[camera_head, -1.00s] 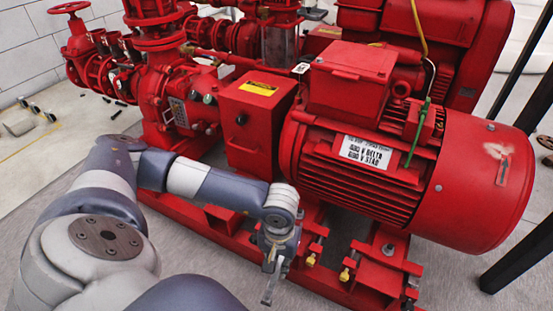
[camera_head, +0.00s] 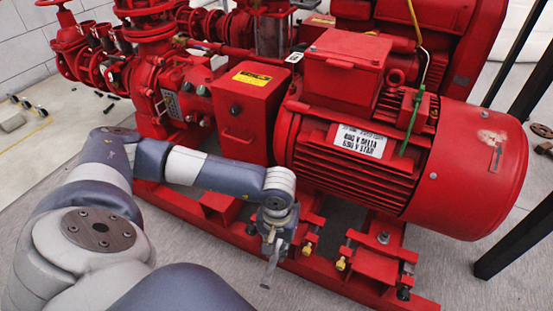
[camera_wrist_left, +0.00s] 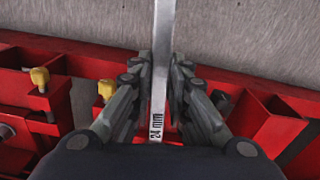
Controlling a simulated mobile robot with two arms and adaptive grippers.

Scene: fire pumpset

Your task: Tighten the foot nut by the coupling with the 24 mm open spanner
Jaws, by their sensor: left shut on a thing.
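My left gripper (camera_head: 272,240) is shut on the 24 mm spanner (camera_head: 269,272), which hangs below the fingers in the head view, in front of the red base frame. In the left wrist view the spanner (camera_wrist_left: 161,60) stands between the two fingers (camera_wrist_left: 161,88), its "24 mm" mark near the palm and its far end out of the picture. The red motor (camera_head: 400,165) is bolted to the base frame; a foot bolt (camera_head: 383,238) shows at its front foot. The foot by the coupling is partly hidden by my gripper. My right gripper is not in view.
The red base frame (camera_head: 225,235) runs along under the pumpset. Yellow-capped screws (camera_head: 340,263) stick up along its front edge. A red guard box (camera_head: 250,112) stands left of the motor. The grey floor (camera_head: 480,292) in front is clear.

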